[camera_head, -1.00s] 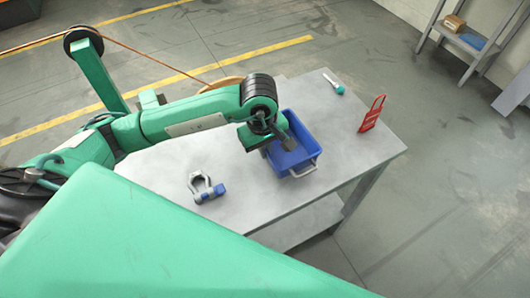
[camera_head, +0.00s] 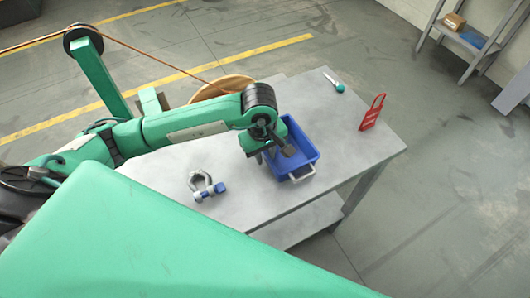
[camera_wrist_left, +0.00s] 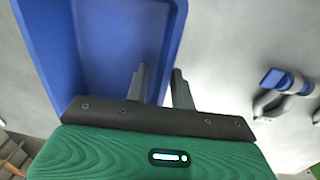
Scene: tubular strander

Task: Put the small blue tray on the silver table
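The small blue tray (camera_head: 311,153) stands on the silver table (camera_head: 225,222), near its middle. It also fills the upper left of the left wrist view (camera_wrist_left: 45,55). My left gripper (camera_head: 277,153) is over the tray's left side. In the left wrist view its fingers (camera_wrist_left: 158,75) are apart, one inside the tray and one outside, with the side wall between them. A gap shows between the fingers and the wall, so the gripper looks open. My right gripper is not in view.
A shackle with a blue pin (camera_head: 203,188) lies left of the tray. A teal-handled tool (camera_head: 338,87) and a red lockout hasp (camera_head: 372,113) are at the far right of the table. A wooden reel (camera_head: 222,86) is behind my arm. The table's front right is clear.

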